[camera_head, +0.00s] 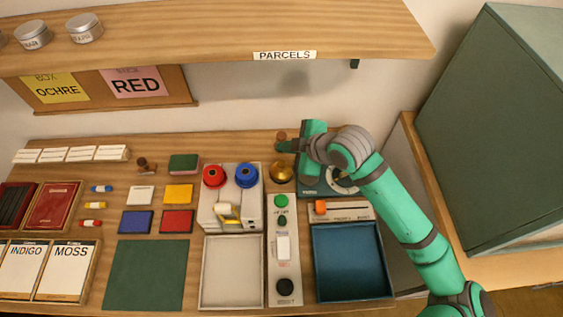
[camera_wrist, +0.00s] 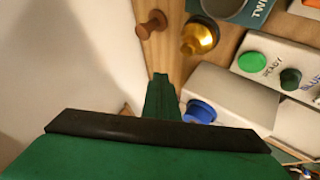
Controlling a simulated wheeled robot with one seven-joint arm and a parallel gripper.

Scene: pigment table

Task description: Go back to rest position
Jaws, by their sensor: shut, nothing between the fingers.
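My gripper (camera_head: 284,147) is at the back of the table, at the end of my green arm, which reaches in from the right. It is shut and empty, above the brass piece (camera_head: 281,172) in the picture. In the wrist view, its closed green fingers (camera_wrist: 162,98) point toward the table's back edge. There the brass piece (camera_wrist: 199,37) lies to the right of the fingertips, and a brown wooden knob (camera_wrist: 152,24) lies beyond them. The fingers look apart from both. The blue-topped spool (camera_wrist: 200,111) is to the right of the fingers.
A parcels shelf (camera_head: 210,38) overhangs the back wall. A white dispenser (camera_head: 209,214) with red and blue tops stands left of a button strip (camera_head: 283,268). A blue tray (camera_head: 350,262) is at front right. A green cabinet (camera_head: 490,130) stands at right.

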